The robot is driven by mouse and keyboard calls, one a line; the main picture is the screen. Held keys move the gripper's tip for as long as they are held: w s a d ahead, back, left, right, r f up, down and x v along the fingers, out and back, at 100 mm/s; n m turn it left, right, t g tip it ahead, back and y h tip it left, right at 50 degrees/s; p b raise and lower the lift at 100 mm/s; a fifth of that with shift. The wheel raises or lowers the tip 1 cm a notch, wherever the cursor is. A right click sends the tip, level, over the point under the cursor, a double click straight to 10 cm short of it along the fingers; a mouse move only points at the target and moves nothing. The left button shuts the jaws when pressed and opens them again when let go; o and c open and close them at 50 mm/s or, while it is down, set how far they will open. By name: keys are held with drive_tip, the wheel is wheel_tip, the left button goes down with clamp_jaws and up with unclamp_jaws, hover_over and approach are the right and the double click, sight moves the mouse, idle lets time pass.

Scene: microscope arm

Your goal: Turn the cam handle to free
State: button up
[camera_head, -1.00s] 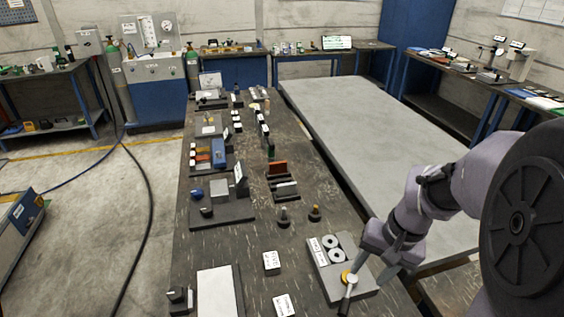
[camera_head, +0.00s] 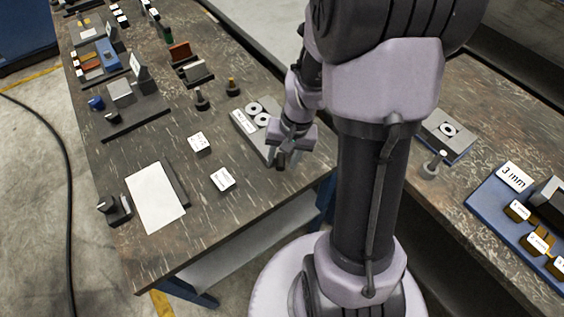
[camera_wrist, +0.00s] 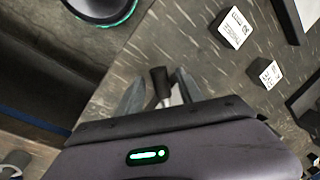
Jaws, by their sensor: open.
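A grey plate (camera_head: 239,121) with two light ring discs (camera_head: 257,112) and a white label lies near the bench edge in the head view. The cam handle is mostly hidden there behind my gripper (camera_head: 283,160); only its dark knob (camera_head: 281,161) seems to show between the fingers. In the wrist view the cam handle's black knob (camera_wrist: 159,76) and part of its pale metal lever stand between the two fingers of my gripper (camera_wrist: 160,92). The fingers are apart, one on each side. I cannot tell whether either touches it. The handle's pivot is hidden.
Two small white label blocks (camera_head: 199,143) (camera_head: 222,179) and a pale board (camera_head: 156,197) lie left of the plate. Two small knobbed posts (camera_head: 201,99) (camera_head: 233,87) stand behind. Bare bench lies between them. A second bench with a blue tray (camera_head: 487,207) is at right.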

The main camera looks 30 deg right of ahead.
clamp_jaws()
idle(1.5)
